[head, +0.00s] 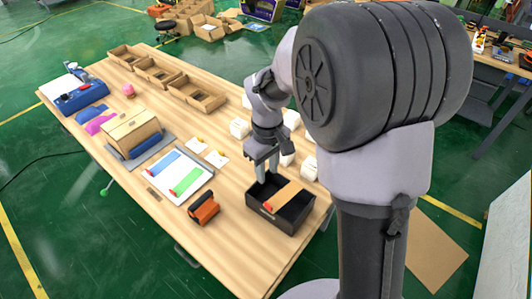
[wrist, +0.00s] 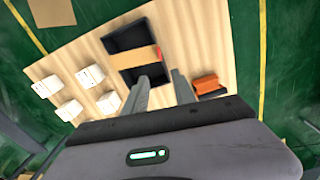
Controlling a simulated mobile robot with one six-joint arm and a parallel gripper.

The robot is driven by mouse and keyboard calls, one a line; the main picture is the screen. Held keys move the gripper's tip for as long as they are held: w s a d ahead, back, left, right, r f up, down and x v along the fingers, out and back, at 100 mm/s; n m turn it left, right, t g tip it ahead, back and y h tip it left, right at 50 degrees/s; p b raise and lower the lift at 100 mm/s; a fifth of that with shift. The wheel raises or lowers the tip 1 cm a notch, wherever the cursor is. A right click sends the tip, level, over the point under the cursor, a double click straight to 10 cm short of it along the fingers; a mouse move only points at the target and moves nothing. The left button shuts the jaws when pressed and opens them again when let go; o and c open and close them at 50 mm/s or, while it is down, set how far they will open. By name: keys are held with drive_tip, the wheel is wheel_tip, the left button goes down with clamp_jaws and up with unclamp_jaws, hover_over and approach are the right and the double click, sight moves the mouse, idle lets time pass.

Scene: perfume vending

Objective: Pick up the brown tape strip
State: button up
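The brown tape strip (head: 284,195) lies across the open top of a black tray (head: 292,222), with a red piece at its near end. In the wrist view the strip (wrist: 136,57) spans the middle of the tray (wrist: 125,37), and its red end is at the right. My gripper (head: 267,174) points down near the tray's back edge in the head view. The gap between fingertips and strip is hard to judge.
An orange and black device (head: 204,209) stands left of the tray. A white board (head: 180,176) with blue and green strips lies beyond it. Several white boxes (wrist: 90,76) stand on the other side. Cardboard trays (head: 160,70) line the far table edge.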

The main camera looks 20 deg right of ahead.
sight(267, 204)
wheel_tip(267, 204, down, 17)
drive_tip(key=b, duration=0.6)
drive_tip(key=shift+s, duration=0.1)
drive_tip(key=shift+r, duration=0.15)
clamp_jaws()
